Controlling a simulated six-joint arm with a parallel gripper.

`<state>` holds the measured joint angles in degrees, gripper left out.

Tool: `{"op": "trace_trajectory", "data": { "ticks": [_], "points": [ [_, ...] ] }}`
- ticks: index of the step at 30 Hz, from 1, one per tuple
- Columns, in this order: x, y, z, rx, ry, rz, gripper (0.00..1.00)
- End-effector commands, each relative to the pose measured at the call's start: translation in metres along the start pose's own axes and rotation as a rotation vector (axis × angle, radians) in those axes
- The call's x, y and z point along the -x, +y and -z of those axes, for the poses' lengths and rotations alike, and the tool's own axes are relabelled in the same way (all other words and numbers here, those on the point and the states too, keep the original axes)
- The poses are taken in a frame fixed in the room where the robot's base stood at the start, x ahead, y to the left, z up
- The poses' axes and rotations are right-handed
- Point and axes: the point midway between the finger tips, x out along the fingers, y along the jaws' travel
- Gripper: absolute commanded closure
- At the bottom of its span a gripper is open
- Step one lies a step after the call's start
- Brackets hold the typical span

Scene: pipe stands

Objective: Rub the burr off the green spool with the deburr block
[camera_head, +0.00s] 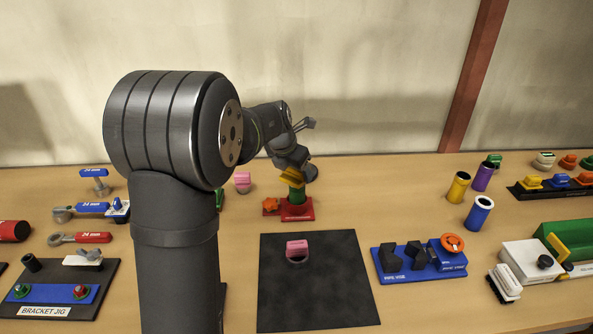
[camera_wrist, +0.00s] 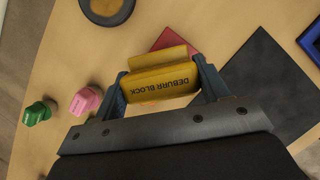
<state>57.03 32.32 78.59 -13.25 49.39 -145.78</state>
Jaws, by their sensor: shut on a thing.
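My gripper (camera_wrist: 160,80) is shut on the yellow deburr block (camera_wrist: 162,84), with one blue-grey finger at each end of it. In the head view the block (camera_head: 291,179) is tilted at the top of the green spool (camera_head: 297,195). I cannot tell whether they touch. The spool stands upright in a red stand (camera_head: 296,213) with an orange knob (camera_head: 270,204) on its left. In the wrist view the block hides the spool, and only part of the red stand (camera_wrist: 169,40) shows behind it. I cannot make out the burr.
A black mat (camera_head: 312,300) with a pink-topped piece (camera_head: 297,249) lies in front of the stand. A blue pipe vise (camera_head: 419,262) is to its right. Another pink piece (camera_head: 243,182) stands to the left. Yellow (camera_head: 458,187), purple and blue tubes stand at right.

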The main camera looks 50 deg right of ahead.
Motion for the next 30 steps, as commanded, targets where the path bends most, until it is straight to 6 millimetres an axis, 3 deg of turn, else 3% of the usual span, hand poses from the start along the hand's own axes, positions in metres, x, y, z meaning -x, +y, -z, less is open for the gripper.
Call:
{"op": "trace_trajectory", "data": {
  "ticks": [9,23,30],
  "points": [
    [-0.003,-0.019,0.004,0.001,0.011,0.007,0.63],
    [-0.002,0.0,0.003,0.002,0.011,0.005,0.63],
    [0.0,-0.01,0.002,0.0,0.01,0.006,0.63]
  ]
}}
